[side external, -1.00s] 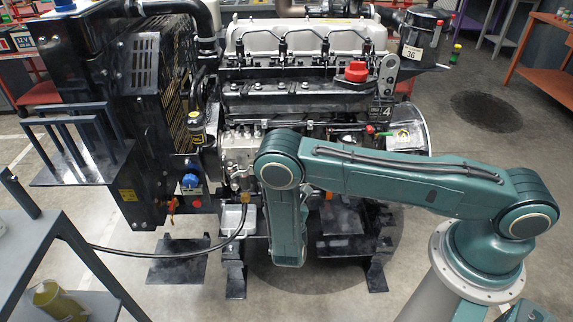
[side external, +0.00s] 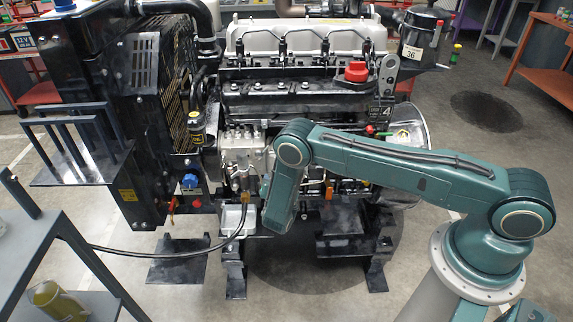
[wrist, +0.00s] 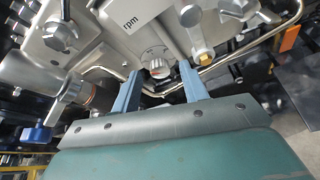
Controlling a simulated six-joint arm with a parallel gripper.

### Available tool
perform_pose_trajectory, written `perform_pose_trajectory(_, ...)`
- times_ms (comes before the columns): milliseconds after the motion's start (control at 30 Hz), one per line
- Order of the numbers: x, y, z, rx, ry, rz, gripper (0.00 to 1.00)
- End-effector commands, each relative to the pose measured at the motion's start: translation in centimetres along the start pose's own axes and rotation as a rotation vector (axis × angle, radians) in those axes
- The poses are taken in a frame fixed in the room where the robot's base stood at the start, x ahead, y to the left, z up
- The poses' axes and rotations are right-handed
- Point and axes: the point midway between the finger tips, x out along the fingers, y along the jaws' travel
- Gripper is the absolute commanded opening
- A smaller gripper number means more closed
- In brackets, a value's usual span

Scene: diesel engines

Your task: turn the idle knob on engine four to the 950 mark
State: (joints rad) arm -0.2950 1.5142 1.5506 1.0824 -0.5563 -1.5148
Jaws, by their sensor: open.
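Engine four (side external: 300,85) carries a "4" plate on its right side. In the side view the gripper is hidden behind my arm, in front of the injection pump (side external: 241,146).
A blue-capped part (wrist: 36,132) is at the left. A black hose (side external: 200,248) runs from the pump to the grey shelf (side external: 30,240).

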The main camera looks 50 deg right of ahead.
Motion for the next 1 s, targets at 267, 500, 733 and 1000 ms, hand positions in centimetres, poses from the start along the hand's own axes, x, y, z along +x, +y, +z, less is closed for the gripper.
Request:
perform_pose_trajectory(267,0.24,0.0,0.0,0.001,0.0,0.0,0.44)
perform_pose_trajectory(500,0.22,0.0,0.0,0.001,0.0,0.0,0.11)
perform_pose_trajectory(733,0.21,0.0,0.0,0.003,0.0,0.001,0.0)
perform_pose_trajectory(1000,0.21,-0.1,0.01,0.049,0.0,0.02,0.0)
